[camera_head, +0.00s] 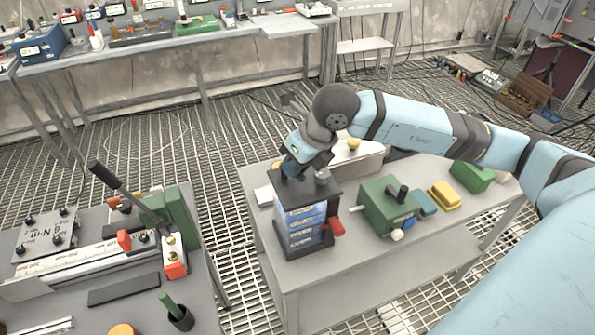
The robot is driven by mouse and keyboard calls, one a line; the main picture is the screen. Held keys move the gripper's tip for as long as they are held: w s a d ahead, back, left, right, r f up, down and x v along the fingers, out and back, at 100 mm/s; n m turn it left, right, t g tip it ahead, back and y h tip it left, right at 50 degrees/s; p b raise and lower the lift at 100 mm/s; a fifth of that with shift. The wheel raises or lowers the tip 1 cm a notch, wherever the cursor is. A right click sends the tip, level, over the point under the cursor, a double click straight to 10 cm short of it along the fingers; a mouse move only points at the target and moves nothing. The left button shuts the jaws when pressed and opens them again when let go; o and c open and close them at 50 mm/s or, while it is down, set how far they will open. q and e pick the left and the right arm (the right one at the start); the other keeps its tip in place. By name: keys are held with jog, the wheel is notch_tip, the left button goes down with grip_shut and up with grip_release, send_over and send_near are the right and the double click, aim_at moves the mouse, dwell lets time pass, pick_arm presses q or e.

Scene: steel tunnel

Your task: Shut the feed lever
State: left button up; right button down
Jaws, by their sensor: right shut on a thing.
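My right arm reaches in from the right, and my right gripper (290,166) points down at the top of a dark block-shaped unit (315,250) with blue labelled panels. It is shut on a small part at the left of that top; the wrist and fingers hide most of it. I cannot tell whether this part is the feed lever. A grey knob (322,175) stands beside the gripper, and a red knob (334,227) sticks out at the unit's right side. A long black-handled lever (117,187) slants up from the left bench. My left gripper is out of view.
The grey table (350,285) also bears a green box (388,206) with a black handle and a yellow block (444,195). A left bench (115,315) holds a green fixture (172,215). Grated floor separates them. My arm spans the table's right side.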

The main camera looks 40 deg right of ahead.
jog(key=m+b, duration=0.1)
jog(key=a+m+h+b, duration=0.1)
jog(key=m, duration=0.1)
jog(key=shift+s+f+t, duration=0.1)
jog(key=shift+t, duration=0.2)
jog(key=shift+a+m+h+b, duration=0.1)
jog(key=shift+m+h+b, duration=0.2)
jog(key=shift+m+b, duration=0.35)
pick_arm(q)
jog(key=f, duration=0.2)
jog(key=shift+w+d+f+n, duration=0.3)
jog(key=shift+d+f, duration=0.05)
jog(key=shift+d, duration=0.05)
pick_arm(e)
jog(key=shift+m, duration=0.35)
jog(key=shift+a, duration=0.1)
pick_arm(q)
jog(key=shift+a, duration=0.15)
pick_arm(e)
jog(key=c, duration=1.1)
grip_release()
